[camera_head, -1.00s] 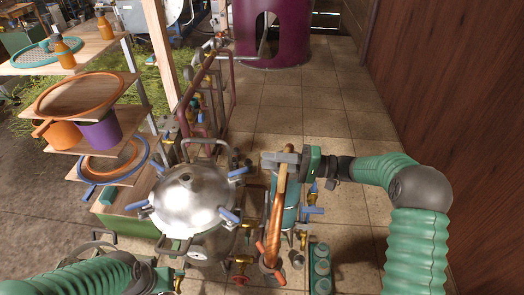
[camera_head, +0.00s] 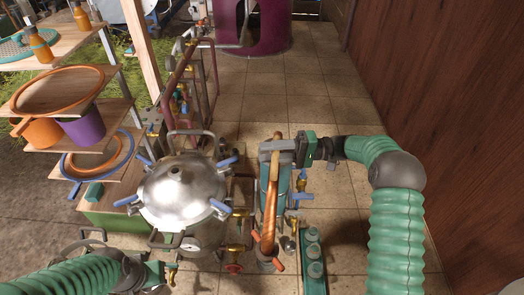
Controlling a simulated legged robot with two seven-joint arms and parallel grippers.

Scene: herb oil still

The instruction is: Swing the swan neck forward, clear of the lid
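The swan neck (camera_head: 270,205) is a copper pipe with a wooden-looking upper end, standing just right of the pot. It runs almost straight up the picture and is not over the lid. The lid (camera_head: 180,185) is a shiny steel dome with blue clamps around its rim. My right gripper (camera_head: 277,148) is shut around the upper end of the swan neck. My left gripper (camera_head: 165,277) is low at the left, in front of the pot and apart from the swan neck; its fingers do not show clearly.
A teal cylinder (camera_head: 284,182) stands behind the swan neck. A green rack (camera_head: 314,262) is to its right. Shelves with orange rings (camera_head: 62,90) stand at the left. A brown wall (camera_head: 450,110) bounds the right. Tiled floor (camera_head: 290,85) is open beyond.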

